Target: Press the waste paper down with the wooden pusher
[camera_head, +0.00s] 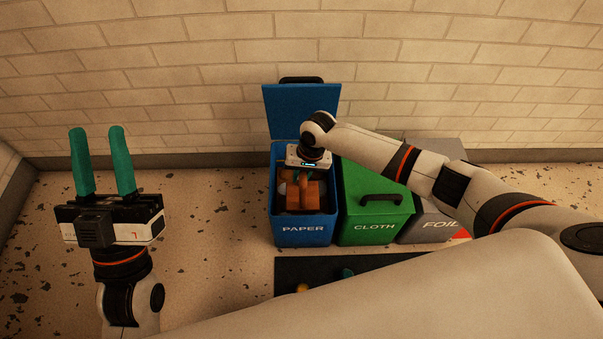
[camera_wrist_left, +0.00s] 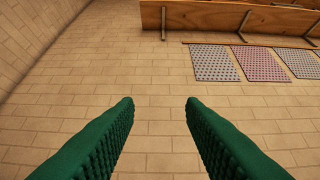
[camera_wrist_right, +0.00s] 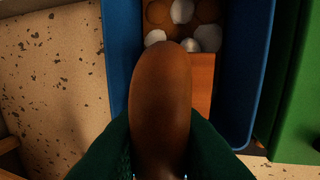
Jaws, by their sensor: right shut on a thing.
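The blue bin marked PAPER (camera_head: 302,239) stands by the back wall with its lid (camera_head: 302,108) raised. My right gripper (camera_wrist_right: 160,135) is over the bin mouth, pointing down, and shut on the brown handle of the wooden pusher (camera_wrist_right: 162,80). The pusher's orange-brown wooden block (camera_head: 312,195) shows inside the bin. Crumpled white and brown waste paper (camera_wrist_right: 182,11) lies beside the block in the right wrist view. Whether the block touches paper underneath is hidden. My left gripper (camera_head: 99,142) is open and empty, pointing up at the left.
A green bin marked CLOTH (camera_head: 365,222) with its lid shut stands right beside the blue bin. A grey bin marked FOIL (camera_head: 437,228) is further right, partly behind my right arm. A dark mat (camera_head: 330,268) with small items lies in front. The floor at left is clear.

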